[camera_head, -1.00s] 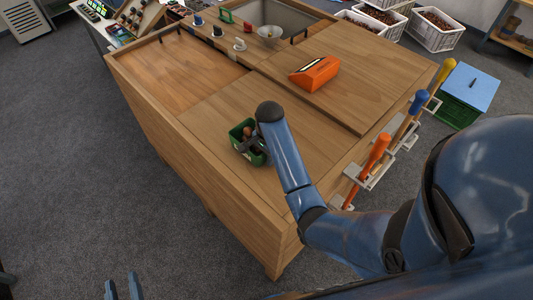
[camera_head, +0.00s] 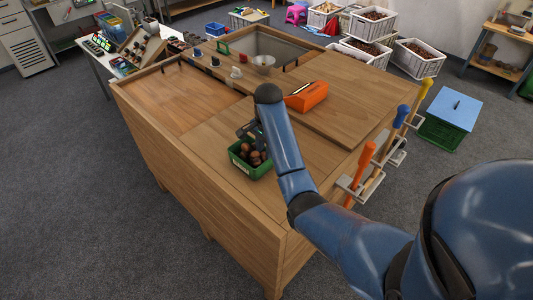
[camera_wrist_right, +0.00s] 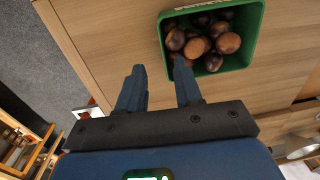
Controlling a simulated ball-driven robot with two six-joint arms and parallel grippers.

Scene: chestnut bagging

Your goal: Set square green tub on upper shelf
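The square green tub (camera_head: 253,173) stands on the wooden bench top, filled with several brown chestnuts. In the right wrist view the tub (camera_wrist_right: 255,35) lies beyond my fingertips, up and to the right. My right gripper (camera_head: 246,129) is just behind the tub in the head view, partly hidden by its own arm. In the wrist view its two fingers (camera_wrist_right: 158,75) are apart with nothing between them. One fingertip overlaps the tub's near edge in the picture; I cannot tell whether it touches. My left gripper is out of view. A wooden shelf rack (camera_head: 497,62) stands at the far right.
An orange box (camera_head: 307,97) sits on the bench (camera_head: 195,185) behind the gripper. Orange, blue and yellow handled tools (camera_head: 361,165) hang at the bench's right side. A blue-lidded green bin (camera_head: 452,113) and white crates (camera_head: 415,62) stand on the floor beyond.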

